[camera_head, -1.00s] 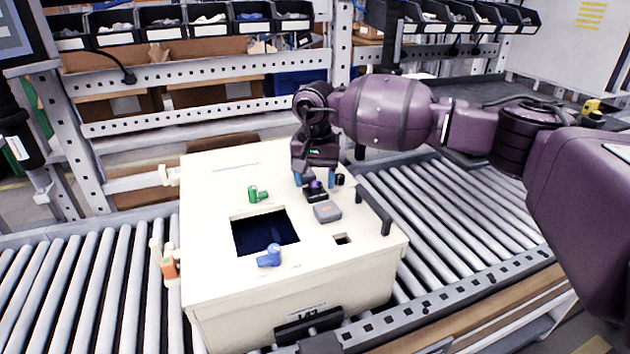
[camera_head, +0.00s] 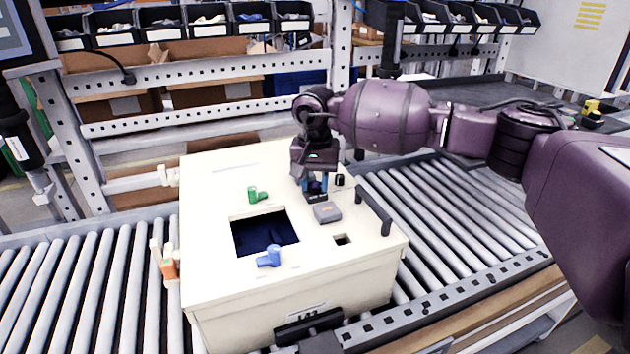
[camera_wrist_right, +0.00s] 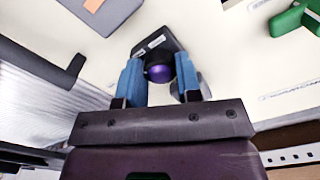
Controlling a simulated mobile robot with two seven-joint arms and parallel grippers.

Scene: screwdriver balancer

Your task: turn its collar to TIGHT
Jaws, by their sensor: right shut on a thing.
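A dark round collar with a purple cap (camera_wrist_right: 159,67) stands on a black block with small white markings (camera_wrist_right: 152,43) on the cream box top. My right gripper (camera_head: 315,184) is above it, pointing down. In the right wrist view its blue fingers (camera_wrist_right: 159,78) are on both sides of the collar, shut on it. In the head view the fingers mostly hide the collar, and the black block (camera_head: 315,197) shows below them. I cannot read a TIGHT mark. My left gripper is not in view.
The cream box (camera_head: 240,300) rests on a roller conveyor (camera_head: 450,225). Its top has a square dark opening (camera_head: 262,236), a green fitting (camera_head: 257,195), a blue fitting (camera_head: 268,257), a grey block (camera_head: 327,212) and a black handle (camera_head: 374,212). Part bins stand on the rack behind.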

